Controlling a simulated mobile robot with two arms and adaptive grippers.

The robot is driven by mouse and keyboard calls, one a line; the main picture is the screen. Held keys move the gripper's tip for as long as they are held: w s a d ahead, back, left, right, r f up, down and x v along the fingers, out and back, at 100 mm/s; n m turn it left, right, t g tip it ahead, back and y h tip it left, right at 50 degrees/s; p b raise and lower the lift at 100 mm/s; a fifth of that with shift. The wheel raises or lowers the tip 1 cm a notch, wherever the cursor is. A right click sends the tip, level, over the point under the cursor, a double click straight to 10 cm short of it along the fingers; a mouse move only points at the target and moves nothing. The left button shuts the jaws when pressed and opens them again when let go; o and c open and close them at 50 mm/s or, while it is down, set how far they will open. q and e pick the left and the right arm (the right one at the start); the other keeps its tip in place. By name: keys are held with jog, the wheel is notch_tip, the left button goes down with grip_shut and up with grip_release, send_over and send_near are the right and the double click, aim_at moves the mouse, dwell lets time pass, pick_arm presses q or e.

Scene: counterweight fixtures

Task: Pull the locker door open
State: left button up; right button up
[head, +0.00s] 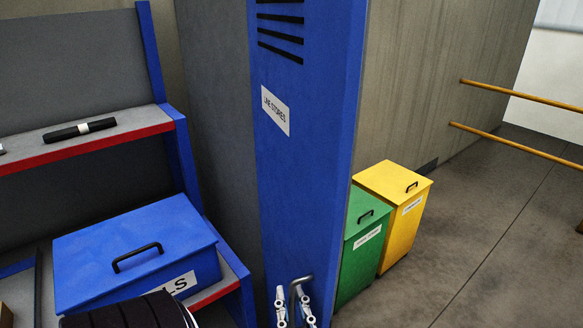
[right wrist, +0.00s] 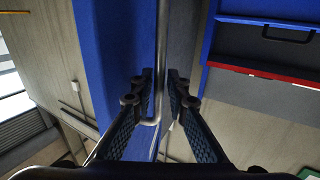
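The blue locker door (head: 295,165) stands upright in the middle of the head view, with dark vent slots at the top and a white label. I see no clear gap along its edges. Its grey metal bar handle (head: 301,281) is low on the door, and it also shows in the right wrist view (right wrist: 162,40). My right gripper (head: 294,307) is at the handle, one finger on each side. In the right wrist view the fingertips (right wrist: 160,82) close in on the bar with almost no space left. My left gripper is in neither view.
A shelf (head: 90,145) with a red edge and a blue lidded box (head: 140,250) stand left of the locker. A green bin (head: 361,245) and a yellow bin (head: 405,210) stand right of it. The floor (head: 480,260) farther right is clear, below wooden rails (head: 520,98).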

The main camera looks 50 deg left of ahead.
jog(key=v, duration=1.2)
jog(key=w+d+f+m+h+b, duration=0.1)
jog(key=w+d+f+h+b, duration=0.2)
jog(key=f, duration=1)
jog(key=w+d+f+m+g+h+b, duration=0.1)
jog(key=w+d+f+h, duration=0.2)
jog(key=f, duration=1)
jog(key=w+d+f+m+h+b, duration=0.1)
jog(key=w+d+f+b, duration=0.3)
jog(key=f, duration=0.9)
jog(key=s+d+f+m+g+h+b, duration=0.1)
jog(key=s+d+f+m+g+h, duration=0.3)
jog(key=d+f, duration=0.95)
jog(key=s+d+f+t+h+b, duration=0.1)
jog(key=s+d+f+h+b, duration=0.15)
jog(key=s+d+f, duration=0.7)
jog(key=s+d+f+m+g+h+b, duration=0.1)
jog(key=s+d+f+g, duration=0.1)
jog(key=s+d+f, duration=0.4)
jog(key=s+d+f+m+g+h+b, duration=0.1)
jog(key=s+d+f, duration=0.4)
jog(key=f, duration=0.5)
jog(key=shift+s+d+m+g, duration=0.4)
jog(key=shift+s, duration=0.4)
